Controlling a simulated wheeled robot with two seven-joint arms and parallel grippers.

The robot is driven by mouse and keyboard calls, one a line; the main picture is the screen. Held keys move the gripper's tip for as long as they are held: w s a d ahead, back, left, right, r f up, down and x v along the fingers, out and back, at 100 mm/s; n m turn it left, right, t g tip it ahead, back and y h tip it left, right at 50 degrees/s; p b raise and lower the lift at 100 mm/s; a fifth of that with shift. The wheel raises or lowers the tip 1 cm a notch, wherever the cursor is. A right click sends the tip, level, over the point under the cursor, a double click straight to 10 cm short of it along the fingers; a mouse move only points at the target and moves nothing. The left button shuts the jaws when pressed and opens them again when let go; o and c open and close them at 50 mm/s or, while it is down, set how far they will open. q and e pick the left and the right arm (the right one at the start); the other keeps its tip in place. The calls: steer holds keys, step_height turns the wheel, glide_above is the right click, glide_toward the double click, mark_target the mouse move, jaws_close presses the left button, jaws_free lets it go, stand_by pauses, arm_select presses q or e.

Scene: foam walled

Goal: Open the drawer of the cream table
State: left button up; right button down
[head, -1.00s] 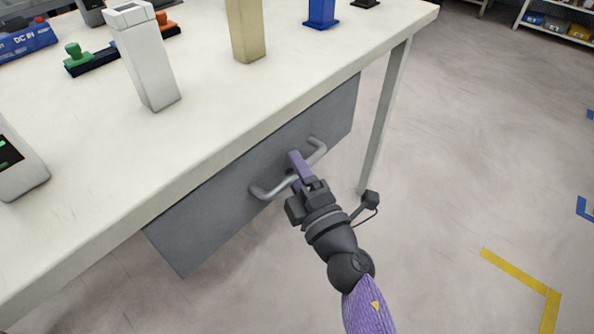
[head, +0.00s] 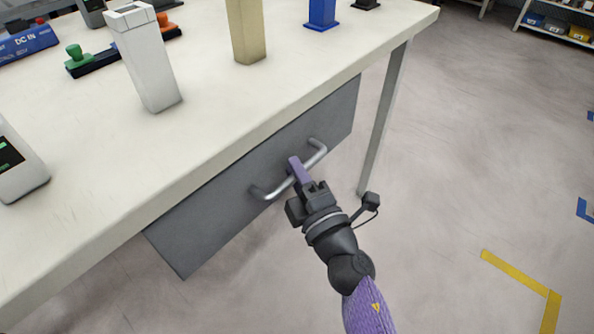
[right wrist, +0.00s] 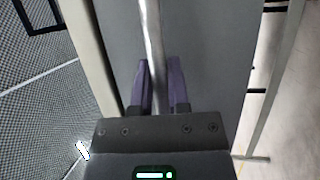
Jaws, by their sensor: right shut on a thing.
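The cream table (head: 210,130) fills the left of the head view. Its grey drawer (head: 215,215) hangs under the near edge; its front looks closed, with no gap that I can make out. A silver bar handle (head: 268,190) is on the drawer front. My right gripper (head: 298,172) is at the middle of the handle, its purple fingers shut around the bar. In the right wrist view the handle (right wrist: 152,50) runs between the two fingers (right wrist: 160,88), with the grey drawer front (right wrist: 215,50) behind. My left gripper is not in view.
On the tabletop stand a white block (head: 147,65), a beige block (head: 245,30), a blue piece (head: 321,12) and a green-knobbed part (head: 78,58). A table leg (head: 383,125) is right of the drawer. The floor to the right (head: 480,150) is clear.

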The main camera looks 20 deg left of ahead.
stand_by(0.8)
arm_select(q)
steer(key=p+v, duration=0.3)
steer(key=p, duration=0.1)
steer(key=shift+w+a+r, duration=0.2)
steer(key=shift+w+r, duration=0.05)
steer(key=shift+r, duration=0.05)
arm_select(e)
steer(key=s+d, duration=0.4)
steer(key=d, duration=0.7)
steer(key=s+d, duration=0.4)
steer(key=d, duration=0.8)
steer(key=shift+s, duration=0.2)
steer(key=c, duration=0.6)
jaws_free()
arm_select(q)
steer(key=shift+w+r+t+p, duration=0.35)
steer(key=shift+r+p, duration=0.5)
steer(key=shift+p, duration=0.15)
arm_select(e)
steer(key=v, duration=1)
